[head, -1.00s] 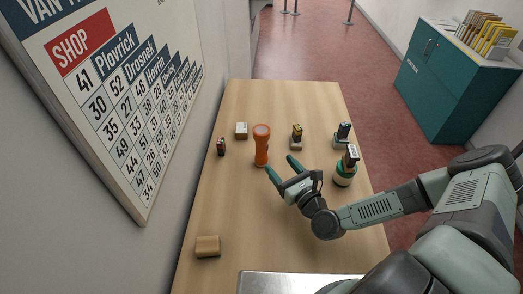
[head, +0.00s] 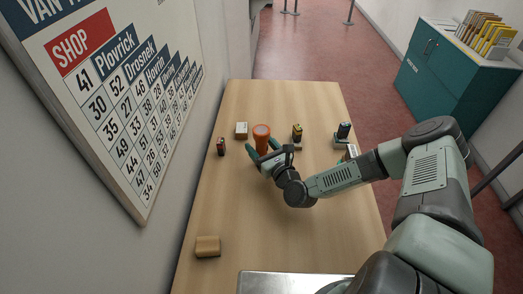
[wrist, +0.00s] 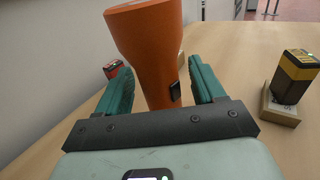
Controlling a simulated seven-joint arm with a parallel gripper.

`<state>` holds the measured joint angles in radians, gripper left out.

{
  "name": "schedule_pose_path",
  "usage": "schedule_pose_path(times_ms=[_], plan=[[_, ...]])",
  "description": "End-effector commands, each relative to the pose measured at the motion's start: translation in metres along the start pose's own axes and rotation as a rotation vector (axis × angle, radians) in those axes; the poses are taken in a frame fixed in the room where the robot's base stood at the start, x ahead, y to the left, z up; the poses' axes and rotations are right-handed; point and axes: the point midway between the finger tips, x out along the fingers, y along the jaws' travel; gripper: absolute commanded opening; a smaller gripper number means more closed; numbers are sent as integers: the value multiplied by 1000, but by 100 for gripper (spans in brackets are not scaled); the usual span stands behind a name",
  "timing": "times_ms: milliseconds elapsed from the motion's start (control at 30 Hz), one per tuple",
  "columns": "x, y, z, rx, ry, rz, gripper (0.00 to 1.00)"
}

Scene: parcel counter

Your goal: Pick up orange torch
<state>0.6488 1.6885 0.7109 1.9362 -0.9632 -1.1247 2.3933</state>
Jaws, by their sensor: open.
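The orange torch (head: 261,135) stands upright on the wooden counter, its wide head at the top. In the wrist view the torch (wrist: 152,50) rises between the two green fingers, with a dark switch on its lower body. My gripper (head: 262,149) is open around the torch's body, one finger on each side. The foot of the torch is hidden behind the gripper.
A small red and black item (head: 220,147) stands left of the torch, and a white box (head: 241,130) behind it. A yellow and black item (head: 297,131) on a stand is to the right. A wooden block (head: 208,246) lies at the front left. The counter's middle (head: 250,210) is clear.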

Motion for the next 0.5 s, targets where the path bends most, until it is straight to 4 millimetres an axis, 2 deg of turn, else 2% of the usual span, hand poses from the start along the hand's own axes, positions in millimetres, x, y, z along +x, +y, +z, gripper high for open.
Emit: schedule_pose_path(times_ms=[100,500], plan=[[0,0,0,0,0,0,67],[-1,0,0,-1,0,0,6]])
